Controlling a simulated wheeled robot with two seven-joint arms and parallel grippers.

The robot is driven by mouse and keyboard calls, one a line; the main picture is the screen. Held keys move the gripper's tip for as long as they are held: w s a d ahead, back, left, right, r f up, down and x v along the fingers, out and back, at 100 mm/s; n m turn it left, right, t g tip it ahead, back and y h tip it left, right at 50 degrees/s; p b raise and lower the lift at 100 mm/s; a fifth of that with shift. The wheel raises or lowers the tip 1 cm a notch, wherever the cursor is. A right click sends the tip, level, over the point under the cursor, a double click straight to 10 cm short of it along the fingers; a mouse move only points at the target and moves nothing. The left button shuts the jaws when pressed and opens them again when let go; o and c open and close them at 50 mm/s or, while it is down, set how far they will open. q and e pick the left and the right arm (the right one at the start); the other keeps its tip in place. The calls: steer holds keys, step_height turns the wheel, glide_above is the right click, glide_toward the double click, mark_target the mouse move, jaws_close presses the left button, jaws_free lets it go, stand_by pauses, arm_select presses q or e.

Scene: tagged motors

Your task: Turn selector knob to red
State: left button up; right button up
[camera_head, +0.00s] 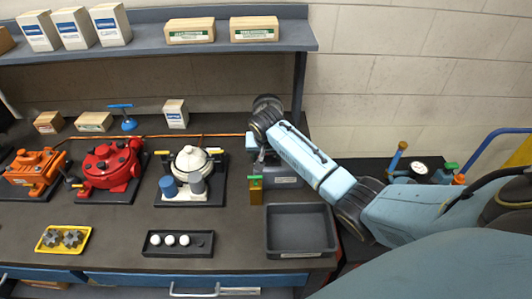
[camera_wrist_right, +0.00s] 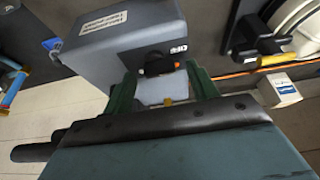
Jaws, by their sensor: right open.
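A grey control box (camera_wrist_right: 105,50) fills the upper left of the right wrist view. A small black selector knob (camera_wrist_right: 157,63) sticks out of its face, beside a dark label with white marks. No red mark can be made out, and the knob's setting is too small to tell. My right gripper (camera_wrist_right: 160,84) is open, its two green fingers just short of the knob, one to each side; contact cannot be told. In the head view, the grey box (camera_head: 286,182) is partly hidden under my right forearm. My left gripper is out of view.
An empty dark tray (camera_head: 301,248) lies in front of the box. A white motor (camera_head: 191,162), a red motor (camera_head: 110,170) and an orange motor (camera_head: 34,167) stand to the left. A shelf (camera_head: 150,46) with cartons runs above the bench.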

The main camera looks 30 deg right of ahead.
steer(key=shift+w+f, duration=0.1)
steer(key=shift+f, duration=0.1)
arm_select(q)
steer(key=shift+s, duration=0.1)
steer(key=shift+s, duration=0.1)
arm_select(e)
steer(key=shift+c, duration=0.6)
steer(key=c, duration=0.9)
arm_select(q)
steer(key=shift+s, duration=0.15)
arm_select(e)
steer(key=shift+o, duration=0.2)
